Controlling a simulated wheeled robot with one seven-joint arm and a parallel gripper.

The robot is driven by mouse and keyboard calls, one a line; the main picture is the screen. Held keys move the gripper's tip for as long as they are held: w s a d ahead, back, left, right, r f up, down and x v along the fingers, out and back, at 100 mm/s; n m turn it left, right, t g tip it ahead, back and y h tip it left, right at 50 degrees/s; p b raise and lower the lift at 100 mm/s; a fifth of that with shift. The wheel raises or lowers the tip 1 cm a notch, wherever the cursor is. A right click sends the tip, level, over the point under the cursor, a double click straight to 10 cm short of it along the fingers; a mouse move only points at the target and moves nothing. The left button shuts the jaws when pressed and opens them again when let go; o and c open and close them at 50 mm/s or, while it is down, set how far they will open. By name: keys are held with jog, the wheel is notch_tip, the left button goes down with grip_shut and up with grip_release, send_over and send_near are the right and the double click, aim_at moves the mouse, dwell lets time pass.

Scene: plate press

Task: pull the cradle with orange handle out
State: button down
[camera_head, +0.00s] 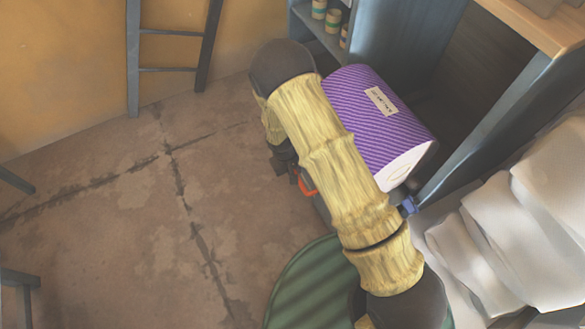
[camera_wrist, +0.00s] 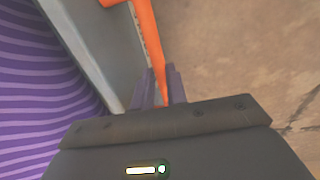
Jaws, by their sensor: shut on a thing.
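The orange handle (camera_head: 306,184) shows beside my arm in the head view, low at the front of the cradle. In the wrist view the orange handle (camera_wrist: 147,35) runs down between the two fingers of my gripper (camera_wrist: 160,88), which is shut on it. The grey side of the cradle (camera_wrist: 92,40) lies just left of the handle. A purple striped roll (camera_head: 375,110) with a white label sits on the cradle; its stripes (camera_wrist: 40,80) fill the left of the wrist view. In the head view my arm hides most of the cradle and my gripper's fingertips.
Blue-grey shelving (camera_head: 335,42) with small jars stands behind the roll. A blue part (camera_head: 408,206) shows at the roll's right end. White sacks (camera_head: 495,245) are at the right, a green round mat (camera_head: 300,285) below.

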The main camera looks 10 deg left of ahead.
jog(key=shift+s+a, duration=0.15)
jog(key=shift+s, duration=0.05)
jog(key=c, duration=1.4)
grip_release()
jog(key=shift+w, duration=0.1)
notch_tip(320, 180, up, 17)
jog(key=s+a+p, duration=0.2)
jog(key=p, duration=0.6)
jog(key=shift+a, duration=0.4)
jog(key=shift+w+r+p, duration=0.1)
jog(key=shift+p, duration=0.2)
